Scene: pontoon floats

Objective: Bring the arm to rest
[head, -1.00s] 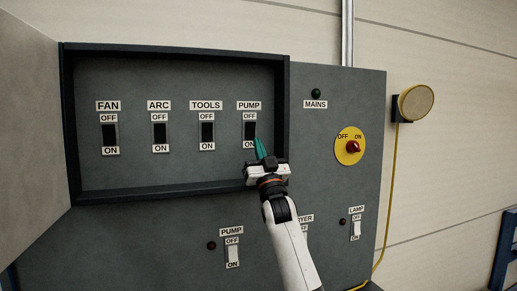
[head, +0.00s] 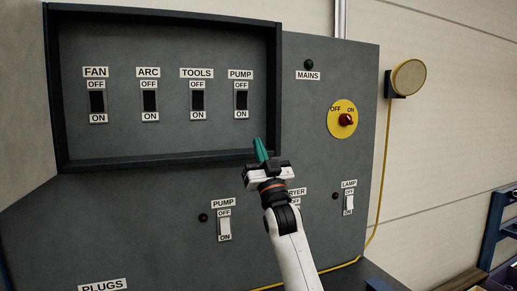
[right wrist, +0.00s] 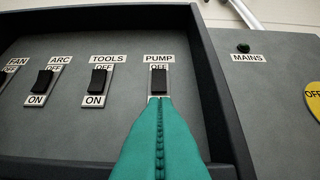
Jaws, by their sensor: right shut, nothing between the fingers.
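My right gripper (head: 261,150) has teal fingers pressed together and holds nothing. In the head view it is in front of the lower frame edge of the breaker recess, below and right of the upper PUMP switch (head: 241,99). In the right wrist view the teal fingers (right wrist: 160,125) point up toward that black switch (right wrist: 158,80) and cover its ON label. I cannot tell whether they touch the panel. My left gripper is not in view.
The grey panel (head: 150,220) also carries FAN (head: 97,101), ARC (head: 150,100) and TOOLS (head: 197,100) switches, a dark green MAINS lamp (head: 309,64) and a red knob (head: 346,119). My forearm partly covers the DRYER label. A yellow cable (head: 382,170) hangs at right.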

